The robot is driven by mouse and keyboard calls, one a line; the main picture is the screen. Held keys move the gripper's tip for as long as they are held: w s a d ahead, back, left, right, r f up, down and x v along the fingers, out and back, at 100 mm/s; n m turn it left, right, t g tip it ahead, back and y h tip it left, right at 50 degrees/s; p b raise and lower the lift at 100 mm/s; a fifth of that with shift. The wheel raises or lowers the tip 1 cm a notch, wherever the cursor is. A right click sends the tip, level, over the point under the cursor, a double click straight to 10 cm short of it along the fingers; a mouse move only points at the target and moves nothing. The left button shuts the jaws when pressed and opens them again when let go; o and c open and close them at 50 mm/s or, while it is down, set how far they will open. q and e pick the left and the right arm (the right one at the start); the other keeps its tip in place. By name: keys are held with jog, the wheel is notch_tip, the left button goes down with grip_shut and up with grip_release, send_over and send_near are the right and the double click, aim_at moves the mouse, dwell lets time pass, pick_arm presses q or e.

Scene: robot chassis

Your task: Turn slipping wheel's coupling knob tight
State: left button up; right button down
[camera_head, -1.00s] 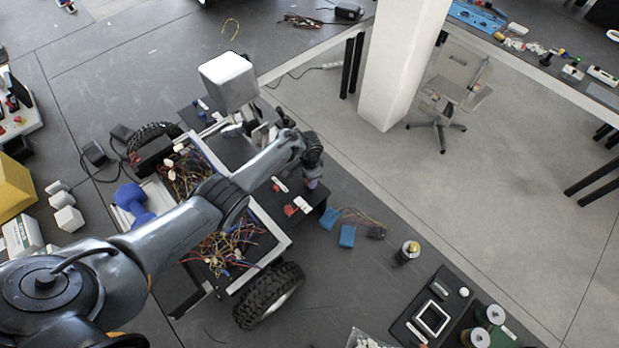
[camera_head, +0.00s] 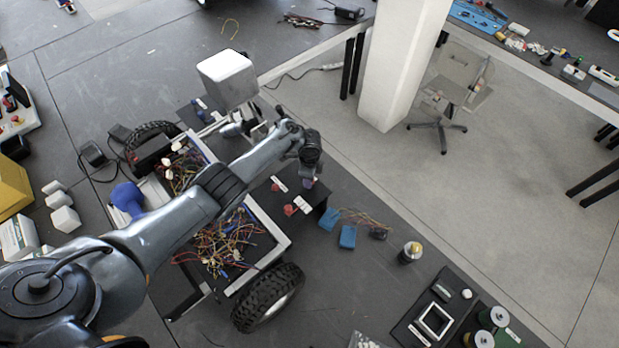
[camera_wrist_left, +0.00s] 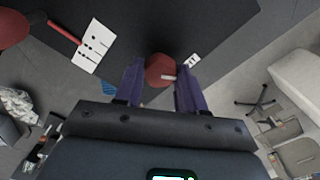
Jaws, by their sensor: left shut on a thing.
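My left gripper (camera_head: 308,183) is at that panel, pointing down. In the left wrist view its purple fingers (camera_wrist_left: 160,85) are shut on a dark red knob (camera_wrist_left: 156,69), which has a small pale pointer mark. A second red knob (camera_wrist_left: 12,28) sits at the upper left of that view. In the head view a red knob (camera_head: 289,209) shows beside a white label. The gripped knob is mostly hidden there. My right gripper is not in view.
A white label card (camera_wrist_left: 94,46) lies left of the gripped knob. Wire bundles (camera_head: 228,243) fill the chassis. A black tyre (camera_head: 268,298) is at its near corner. Blue blocks (camera_head: 347,237) and a small metal cylinder (camera_head: 410,252) lie to the right.

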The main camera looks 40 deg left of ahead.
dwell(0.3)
pick_arm(q)
jog(key=o, duration=1.1)
jog(key=shift+c, duration=0.2)
jog(key=shift+r, duration=0.15)
notch_tip(320, 180, up, 11)
jog(key=p, duration=0.3)
jog(key=shift+f, duration=0.2)
